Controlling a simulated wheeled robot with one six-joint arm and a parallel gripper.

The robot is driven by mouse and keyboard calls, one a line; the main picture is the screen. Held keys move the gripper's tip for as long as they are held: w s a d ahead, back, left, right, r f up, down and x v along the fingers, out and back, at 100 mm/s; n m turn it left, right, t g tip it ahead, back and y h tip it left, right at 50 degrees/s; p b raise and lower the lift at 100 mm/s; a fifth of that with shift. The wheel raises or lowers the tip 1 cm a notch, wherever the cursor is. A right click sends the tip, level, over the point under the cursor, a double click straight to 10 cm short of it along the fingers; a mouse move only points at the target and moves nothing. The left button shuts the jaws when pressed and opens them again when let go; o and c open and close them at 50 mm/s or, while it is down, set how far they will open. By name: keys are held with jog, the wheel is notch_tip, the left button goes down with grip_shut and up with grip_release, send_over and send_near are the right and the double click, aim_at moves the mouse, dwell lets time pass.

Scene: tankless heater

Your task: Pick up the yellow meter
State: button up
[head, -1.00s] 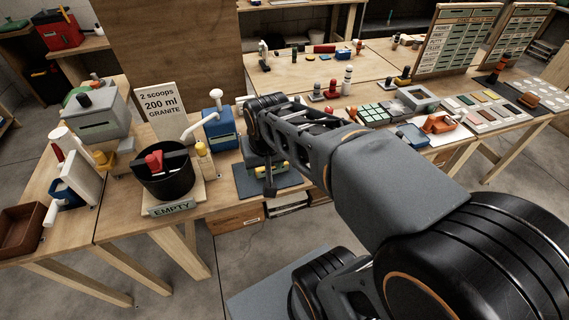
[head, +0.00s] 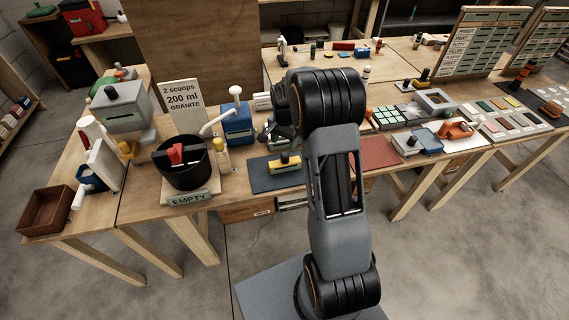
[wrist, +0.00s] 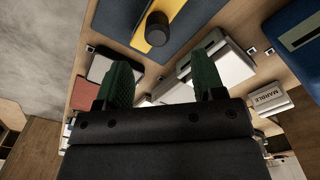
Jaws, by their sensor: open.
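The yellow meter (head: 285,167), a low yellow block with a black knob on top, lies on a dark blue mat (head: 262,181) near the front edge of the bench. It also shows at the top of the wrist view (wrist: 139,38), cut by the frame edge, its round black knob facing the camera. My gripper (wrist: 162,82) is open and empty, its two green fingers apart, with the meter beyond the fingertips and not touched. In the head view my gripper is mostly hidden behind my arm, just behind the meter.
A black pot (head: 184,170) with an EMPTY label and a blue device with a white lever (head: 237,122) stand left of the meter. A red mat (head: 380,153) lies to the right. A white MARBLE label (wrist: 270,99) shows in the wrist view.

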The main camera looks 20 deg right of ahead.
aim_at(285, 153)
jog(key=shift+s+f+p, duration=0.15)
jog(key=shift+f+p, duration=0.85)
jog(key=shift+f, duration=3.35)
jog(key=shift+c, duration=0.4)
grip_shut()
jog(key=shift+r, duration=0.15)
jog(key=shift+r, duration=0.25)
notch_tip(285, 153, up, 2)
jog(key=shift+d+r+b, duration=0.1)
jog(key=shift+b, duration=0.2)
jog(key=s+d+r+b, duration=0.3)
jog(key=s+d+r, duration=0.6)
jog(key=s+r, duration=0.1)
jog(key=shift+s+d, duration=0.15)
jog(key=shift+d, duration=0.1)
